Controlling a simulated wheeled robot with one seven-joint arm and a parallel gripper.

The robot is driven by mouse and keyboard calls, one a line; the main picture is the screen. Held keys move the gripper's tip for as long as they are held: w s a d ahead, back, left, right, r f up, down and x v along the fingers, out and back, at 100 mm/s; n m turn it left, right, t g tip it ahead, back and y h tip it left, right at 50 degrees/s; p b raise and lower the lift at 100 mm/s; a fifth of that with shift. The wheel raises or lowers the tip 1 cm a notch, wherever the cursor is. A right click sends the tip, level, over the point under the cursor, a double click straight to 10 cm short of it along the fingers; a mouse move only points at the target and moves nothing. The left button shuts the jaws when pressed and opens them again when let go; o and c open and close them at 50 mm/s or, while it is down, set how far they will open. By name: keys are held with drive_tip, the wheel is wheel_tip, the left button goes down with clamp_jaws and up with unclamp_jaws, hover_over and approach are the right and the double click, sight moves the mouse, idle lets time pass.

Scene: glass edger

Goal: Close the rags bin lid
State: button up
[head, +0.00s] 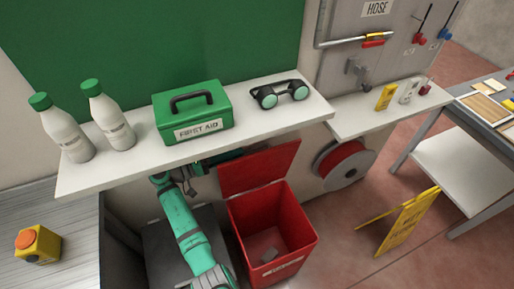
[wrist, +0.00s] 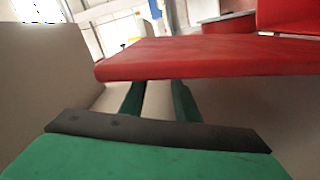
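The red rags bin (head: 270,232) stands on the floor below the shelf in the head view, its mouth open and a grey rag (head: 269,255) inside. Its red lid (head: 258,169) is raised at the back, leaning up under the shelf edge. In the wrist view the lid (wrist: 210,55) is a red slab close across the front of my gripper (wrist: 158,95). The two teal fingers are apart with a gap between them; their tips are hidden behind the lid. In the head view the shelf partly hides my gripper, left of the lid.
The white shelf (head: 255,125) overhangs my arm and carries two bottles (head: 107,115), a green first aid box (head: 194,112) and goggles (head: 280,93). A red hose reel (head: 344,165) and a yellow floor sign (head: 407,222) stand right of the bin. Grey worktop (head: 75,235) lies left.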

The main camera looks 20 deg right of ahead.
sight(266, 145)
drive_tip(key=d, duration=0.8)
drive_tip(key=shift+w+d, duration=0.15)
drive_tip(key=shift+d, duration=0.15)
clamp_jaws()
